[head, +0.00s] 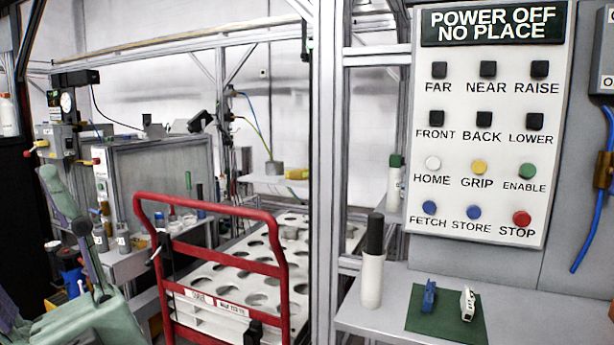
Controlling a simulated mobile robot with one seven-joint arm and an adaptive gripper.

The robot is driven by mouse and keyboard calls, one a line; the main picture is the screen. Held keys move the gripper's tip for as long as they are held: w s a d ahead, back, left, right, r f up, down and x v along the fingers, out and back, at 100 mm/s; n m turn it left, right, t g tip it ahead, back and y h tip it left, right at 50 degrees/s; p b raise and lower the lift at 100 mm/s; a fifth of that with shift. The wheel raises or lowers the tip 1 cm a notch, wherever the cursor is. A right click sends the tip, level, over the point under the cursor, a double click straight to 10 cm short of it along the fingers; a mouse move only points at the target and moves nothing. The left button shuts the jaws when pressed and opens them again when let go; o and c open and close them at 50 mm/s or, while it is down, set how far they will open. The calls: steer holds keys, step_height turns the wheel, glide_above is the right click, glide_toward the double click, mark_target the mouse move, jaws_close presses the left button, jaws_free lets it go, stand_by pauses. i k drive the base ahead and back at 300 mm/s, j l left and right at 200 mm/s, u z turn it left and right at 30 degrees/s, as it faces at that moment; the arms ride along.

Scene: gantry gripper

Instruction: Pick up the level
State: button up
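I cannot make out for certain which thing is the level. A small blue object (429,296) and a small white object (467,304) lie side by side, apart, on a dark green mat (440,327). The mat lies on a grey shelf (392,315) below the button panel at the lower right. Either one is too small to name with confidence. I see no gripper fingers in the head view, and nothing touches the two objects.
A white bottle with a black top (372,275) stands left of the mat. The button panel (490,120) hangs above the shelf. A metal post (325,170) and a red-railed cart (222,210) with round holes stand to the left. Pale green jointed parts (75,225) fill the lower left.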

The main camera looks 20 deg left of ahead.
mark_target(297, 175)
steer(key=i+j+z, duration=0.1)
steer(key=j, duration=0.25)
steer(key=i+j, duration=0.3)
steer(key=i+j+z, duration=0.15)
steer(key=j, duration=0.25)
steer(key=i+j, duration=0.2)
steer(key=j, duration=0.15)
steer(key=i+j+z, duration=0.15)
steer(key=j, duration=0.2)
steer(key=i+j, duration=0.2)
steer(key=j, duration=0.2)
steer(key=i+j+z, duration=0.15)
steer(key=j, duration=0.25)
